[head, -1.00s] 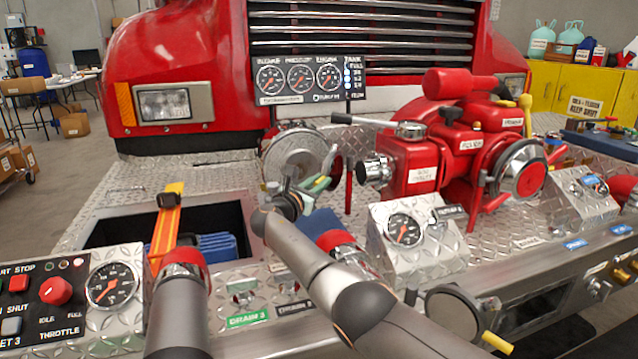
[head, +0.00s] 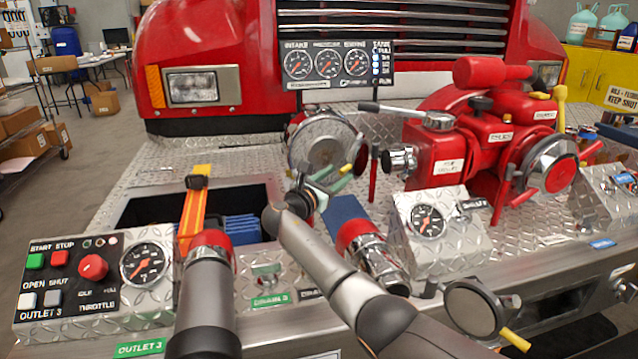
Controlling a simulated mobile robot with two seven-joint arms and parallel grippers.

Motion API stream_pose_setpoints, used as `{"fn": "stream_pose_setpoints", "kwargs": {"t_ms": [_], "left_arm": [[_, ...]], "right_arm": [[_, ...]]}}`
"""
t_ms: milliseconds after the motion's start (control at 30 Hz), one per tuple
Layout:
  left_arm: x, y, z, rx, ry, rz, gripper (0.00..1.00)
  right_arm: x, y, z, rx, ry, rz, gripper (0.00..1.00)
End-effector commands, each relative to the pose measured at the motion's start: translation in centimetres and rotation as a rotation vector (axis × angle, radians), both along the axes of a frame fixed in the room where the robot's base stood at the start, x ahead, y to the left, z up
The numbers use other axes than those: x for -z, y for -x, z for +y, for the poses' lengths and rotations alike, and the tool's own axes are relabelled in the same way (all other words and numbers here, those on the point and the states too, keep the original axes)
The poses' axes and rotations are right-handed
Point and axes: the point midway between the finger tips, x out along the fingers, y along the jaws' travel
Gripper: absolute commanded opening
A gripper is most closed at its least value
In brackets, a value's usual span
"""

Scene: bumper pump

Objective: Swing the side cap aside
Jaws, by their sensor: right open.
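My left gripper is not in view.
A red pump (head: 455,150) stands to the right. A gauge box (head: 428,226) and a smaller round cap with a yellow handle (head: 473,307) are nearer. An open bin (head: 140,207) with an orange strap lies left, behind a control panel (head: 95,270).

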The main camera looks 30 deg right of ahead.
Motion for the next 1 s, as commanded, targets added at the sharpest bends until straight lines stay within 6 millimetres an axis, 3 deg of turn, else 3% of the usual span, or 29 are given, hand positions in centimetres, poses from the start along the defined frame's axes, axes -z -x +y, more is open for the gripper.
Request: {"fn": "stream_pose_setpoints", "kwargs": {"t_ms": [200,400,800,900,1000], "left_arm": [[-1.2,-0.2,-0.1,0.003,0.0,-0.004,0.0],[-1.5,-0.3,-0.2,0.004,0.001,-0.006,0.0],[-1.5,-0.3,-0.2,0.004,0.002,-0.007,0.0],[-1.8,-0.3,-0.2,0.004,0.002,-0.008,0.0],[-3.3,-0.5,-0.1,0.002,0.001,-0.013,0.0]], "right_arm": [[-0.1,2.2,3.9,-0.004,-0.002,0.002,0.5],[0.0,3.6,6.3,-0.001,-0.001,0.0,0.5],[0.0,4.0,7.0,0.0,0.0,0.001,0.5],[-0.3,4.0,7.0,0.0,0.0,0.0,0.4],[-1.8,4.0,7.0,0.0,0.0,0.0,0.28]]}}
